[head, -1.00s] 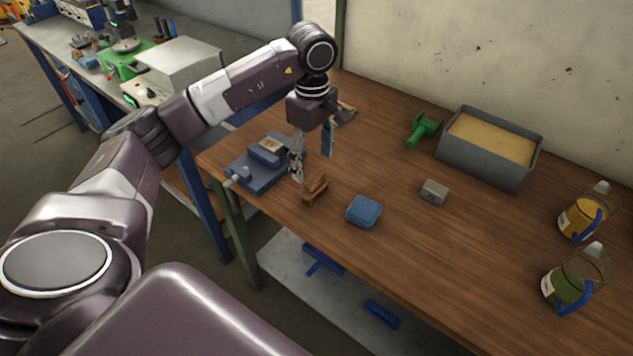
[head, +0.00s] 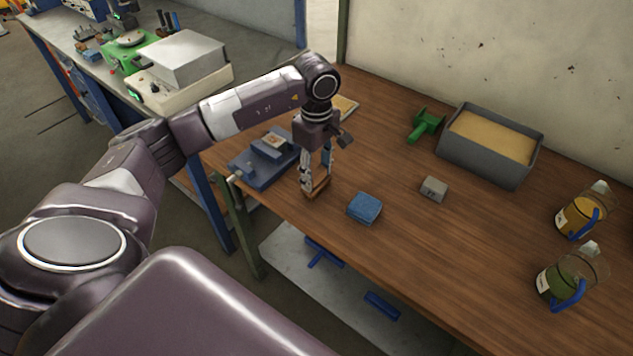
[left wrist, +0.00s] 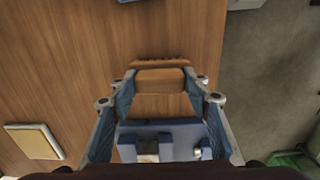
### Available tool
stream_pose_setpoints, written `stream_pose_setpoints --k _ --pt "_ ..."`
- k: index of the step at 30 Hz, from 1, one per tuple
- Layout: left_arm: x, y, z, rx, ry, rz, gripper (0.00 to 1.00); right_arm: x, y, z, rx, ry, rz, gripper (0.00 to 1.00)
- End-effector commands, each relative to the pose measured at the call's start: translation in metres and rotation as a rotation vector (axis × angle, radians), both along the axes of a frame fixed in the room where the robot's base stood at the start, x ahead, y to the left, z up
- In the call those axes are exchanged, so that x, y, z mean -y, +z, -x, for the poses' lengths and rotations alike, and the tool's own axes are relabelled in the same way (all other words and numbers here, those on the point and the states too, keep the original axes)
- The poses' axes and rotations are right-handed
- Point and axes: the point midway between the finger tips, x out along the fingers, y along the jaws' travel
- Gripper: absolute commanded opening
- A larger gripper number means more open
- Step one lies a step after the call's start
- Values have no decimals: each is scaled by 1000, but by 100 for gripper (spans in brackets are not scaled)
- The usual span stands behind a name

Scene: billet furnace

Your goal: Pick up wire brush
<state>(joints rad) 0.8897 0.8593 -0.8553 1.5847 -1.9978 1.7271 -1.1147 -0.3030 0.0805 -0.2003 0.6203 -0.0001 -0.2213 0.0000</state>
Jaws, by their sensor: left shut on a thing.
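The wire brush (head: 317,192) is a small brown wooden block near the front left part of the wooden workbench. My left gripper (head: 318,182) points down over it and is shut on it, with one finger on each side. In the left wrist view the brush (left wrist: 160,80) sits between the fingertips, with a darker bristle-like edge on its far side. The fingers partly hide the brush in the head view. I cannot tell whether it touches the bench top. My right gripper is not in view.
A blue vise (head: 256,173) stands close left of the gripper. A blue block (head: 364,208) and a grey metal block (head: 433,189) lie to the right. A green tool (head: 424,125), a sand-filled grey box (head: 480,164) and two jugs (head: 578,217) stand beyond. The bench's middle is mostly clear.

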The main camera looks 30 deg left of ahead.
Motion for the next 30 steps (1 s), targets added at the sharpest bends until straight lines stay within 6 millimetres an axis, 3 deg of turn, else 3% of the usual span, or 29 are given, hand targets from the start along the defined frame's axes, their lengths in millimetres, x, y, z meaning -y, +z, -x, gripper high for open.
stream_pose_setpoints --k 3,11,17,23,28,30 --pt "0 0 0 1 0 0 18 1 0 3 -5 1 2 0" --pt "0 2 0 2 0 0 18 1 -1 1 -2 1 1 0" --pt "0 17 -2 5 0 0 18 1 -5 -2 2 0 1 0" --pt "0 59 -2 10 0 0 18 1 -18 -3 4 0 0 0" --pt "0 115 -2 11 0 1 18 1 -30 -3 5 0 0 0" --pt "-1 137 -2 7 1 0 18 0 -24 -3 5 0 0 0"
